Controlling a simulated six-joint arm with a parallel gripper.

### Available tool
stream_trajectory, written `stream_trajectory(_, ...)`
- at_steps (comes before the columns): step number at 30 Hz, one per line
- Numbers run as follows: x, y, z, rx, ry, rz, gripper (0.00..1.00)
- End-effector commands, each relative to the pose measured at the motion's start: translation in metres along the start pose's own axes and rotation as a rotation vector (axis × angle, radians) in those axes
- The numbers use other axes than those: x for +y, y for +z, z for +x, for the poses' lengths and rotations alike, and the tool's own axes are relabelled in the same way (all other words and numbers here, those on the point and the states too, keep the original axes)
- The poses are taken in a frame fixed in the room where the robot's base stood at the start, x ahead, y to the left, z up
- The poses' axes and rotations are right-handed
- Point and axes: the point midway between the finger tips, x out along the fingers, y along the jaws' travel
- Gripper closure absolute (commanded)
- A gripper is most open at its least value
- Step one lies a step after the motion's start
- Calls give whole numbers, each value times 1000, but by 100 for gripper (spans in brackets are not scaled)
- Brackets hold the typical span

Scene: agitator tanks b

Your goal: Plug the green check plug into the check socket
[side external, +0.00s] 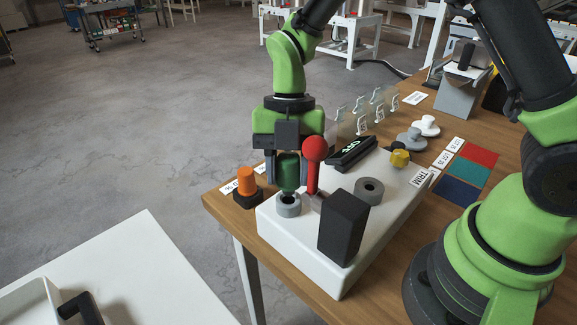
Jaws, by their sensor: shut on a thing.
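My gripper (290,186) points straight down, shut on the green check plug (288,170), a dark green cylinder between its fingers. The plug is upright, directly over a grey ring-shaped socket (288,210) at the left front of the white box (335,270). Its lower end is at or just above the ring's opening; I cannot tell whether it has entered. A second grey ring (369,192) sits farther right on the box. No readable label marks either ring as the check socket.
A red-knobbed lever (314,150) stands close right of my gripper. An orange knob (246,180) stands left, on the wooden table (385,255).

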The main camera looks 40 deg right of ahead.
Motion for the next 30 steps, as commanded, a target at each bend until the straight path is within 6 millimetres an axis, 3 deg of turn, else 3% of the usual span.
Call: stream_trajectory(30,0,8,30,2,-1,0,88)
